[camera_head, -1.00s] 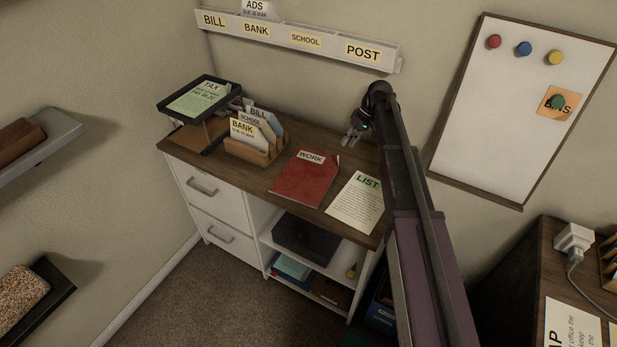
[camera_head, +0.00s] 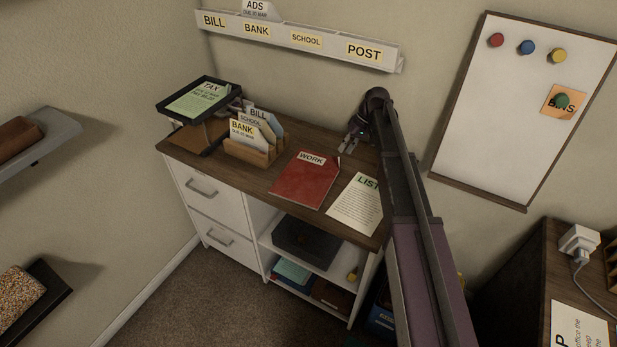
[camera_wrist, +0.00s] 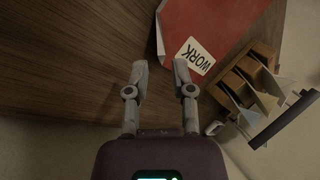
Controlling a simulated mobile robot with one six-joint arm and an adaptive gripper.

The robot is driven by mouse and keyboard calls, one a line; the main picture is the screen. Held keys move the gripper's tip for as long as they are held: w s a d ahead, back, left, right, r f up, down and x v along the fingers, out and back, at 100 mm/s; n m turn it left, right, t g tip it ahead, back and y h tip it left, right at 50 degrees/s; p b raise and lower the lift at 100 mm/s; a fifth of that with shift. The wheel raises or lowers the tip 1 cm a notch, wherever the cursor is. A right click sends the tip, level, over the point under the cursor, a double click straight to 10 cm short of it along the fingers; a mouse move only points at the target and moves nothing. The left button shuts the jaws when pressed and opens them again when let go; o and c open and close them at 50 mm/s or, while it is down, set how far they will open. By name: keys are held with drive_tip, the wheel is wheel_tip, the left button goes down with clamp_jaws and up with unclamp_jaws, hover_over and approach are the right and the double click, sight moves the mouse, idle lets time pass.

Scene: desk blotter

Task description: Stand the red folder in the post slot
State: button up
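The red folder (camera_head: 305,180), labelled WORK, lies flat on the wooden desk top. It also shows in the wrist view (camera_wrist: 215,22), with its white label towards the gripper. The post slot (camera_head: 364,53) is the right-hand section of the white wall rack, and no paper shows above it. My gripper (camera_head: 346,150) is just beyond the folder's far right corner, above the desk. In the wrist view my gripper (camera_wrist: 160,68) has its two fingers apart with nothing between them. The fingertips are close to the folder's edge; whether they touch it I cannot tell.
A LIST sheet (camera_head: 356,205) lies right of the folder. A wooden letter sorter (camera_head: 247,152) with BANK, BILL and SCHOOL envelopes stands to its left, beside a black tray (camera_head: 164,106) holding a TAX paper. An ADS envelope (camera_head: 256,8) stands in the wall rack. A whiteboard (camera_head: 500,110) hangs right.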

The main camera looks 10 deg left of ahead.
sight(338, 159)
drive_tip(key=shift+f, duration=0.1)
drive_tip(key=shift+b+x, duration=2.3)
drive_tip(key=shift+x, duration=0.25)
drive_tip(key=shift+a, duration=0.1)
clamp_jaws()
